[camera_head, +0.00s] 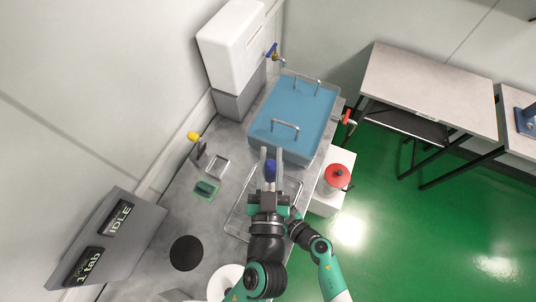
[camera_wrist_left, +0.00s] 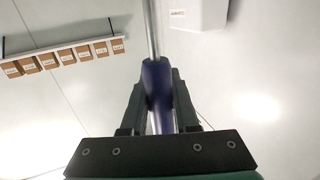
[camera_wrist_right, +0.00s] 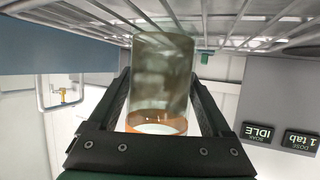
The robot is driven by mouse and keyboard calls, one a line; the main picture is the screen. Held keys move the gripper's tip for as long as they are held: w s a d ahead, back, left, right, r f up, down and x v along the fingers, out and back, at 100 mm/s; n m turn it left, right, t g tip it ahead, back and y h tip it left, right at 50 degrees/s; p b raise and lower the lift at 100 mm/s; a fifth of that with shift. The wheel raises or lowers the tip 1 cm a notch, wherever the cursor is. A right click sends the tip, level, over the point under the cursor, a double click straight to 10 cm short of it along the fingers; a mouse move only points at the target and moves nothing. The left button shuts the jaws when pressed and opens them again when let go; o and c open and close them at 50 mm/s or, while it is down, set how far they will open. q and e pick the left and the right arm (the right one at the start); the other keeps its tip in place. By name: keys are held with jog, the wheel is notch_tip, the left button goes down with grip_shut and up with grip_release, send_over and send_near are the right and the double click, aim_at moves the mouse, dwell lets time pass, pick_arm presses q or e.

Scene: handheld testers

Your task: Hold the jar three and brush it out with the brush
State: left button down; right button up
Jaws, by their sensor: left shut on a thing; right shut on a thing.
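My left gripper (camera_head: 270,158) is shut on the blue handle of the brush (camera_head: 270,171). In the left wrist view the brush handle (camera_wrist_left: 157,85) stands between the fingers, and a thin metal rod runs from it out of the top of the picture. The bristles are not in view. In the right wrist view my right gripper (camera_wrist_right: 160,95) is shut on a clear glass jar (camera_wrist_right: 163,75) with an orange-brown band at one end. The wire rack shows close to the jar. The jar and right gripper cannot be made out in the head view. Any number on the jar is not readable.
A wire rack (camera_head: 239,222) lies on the grey counter. A display box (camera_head: 107,235) reads IDLE. A red-topped container (camera_head: 338,176) stands at the right.

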pick_arm(q)
notch_tip(320, 180, down, 14)
dwell(1.7)
dwell(0.4)
jog(key=shift+w, duration=0.3)
notch_tip(320, 180, up, 5)
jog(key=shift+r, duration=0.1)
dwell(0.7)
notch_tip(320, 180, down, 5)
jog(key=shift+f, duration=0.1)
dwell(0.6)
